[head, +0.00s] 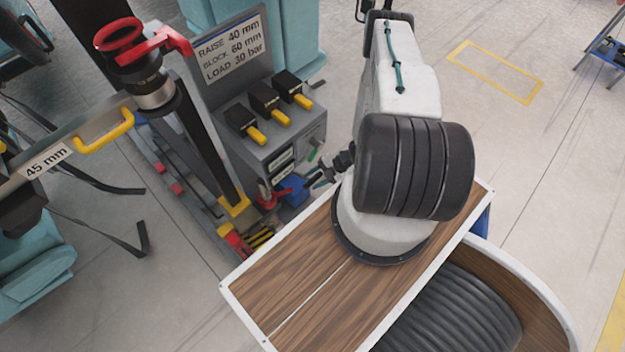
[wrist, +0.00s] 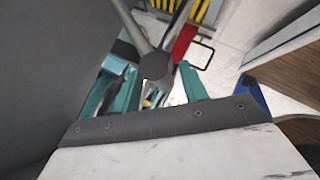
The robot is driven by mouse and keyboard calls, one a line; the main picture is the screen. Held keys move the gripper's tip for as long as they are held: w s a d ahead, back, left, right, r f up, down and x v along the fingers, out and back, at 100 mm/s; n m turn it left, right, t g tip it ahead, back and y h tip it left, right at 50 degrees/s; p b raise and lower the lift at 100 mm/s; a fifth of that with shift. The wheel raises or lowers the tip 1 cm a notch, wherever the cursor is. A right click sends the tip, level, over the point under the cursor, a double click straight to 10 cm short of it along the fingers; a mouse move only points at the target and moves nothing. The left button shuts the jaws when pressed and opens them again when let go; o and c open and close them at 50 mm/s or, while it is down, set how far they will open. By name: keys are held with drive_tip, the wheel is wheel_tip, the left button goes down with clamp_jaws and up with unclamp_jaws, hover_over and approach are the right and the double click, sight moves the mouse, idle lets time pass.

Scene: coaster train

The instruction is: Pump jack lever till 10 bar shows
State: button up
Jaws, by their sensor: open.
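A grey pump-like unit (head: 283,130) stands in the middle of the head view, with small pale panels on its front; I can read no pressure value. Low at its front are a red part (head: 267,196) and a blue part (head: 291,190); I cannot tell whether either belongs to the jack. In the wrist view, a grey rod with a round end (wrist: 153,66) lies between or just beyond the teal fingers of my open gripper (wrist: 150,92); contact cannot be told. A red grip-like part (wrist: 183,42) is behind it. My arm partly hides this area in the head view.
A sign (head: 231,50) reads RAISE 40 mm, BLOCK 60 mm, LOAD 30 bar. Black blocks with yellow handles (head: 268,100) sit on the unit. A dark post (head: 205,140) and a bar marked 45 mm (head: 50,160) stand left.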

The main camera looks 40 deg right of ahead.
drive_tip(key=v, duration=0.7)
idle(1.4)
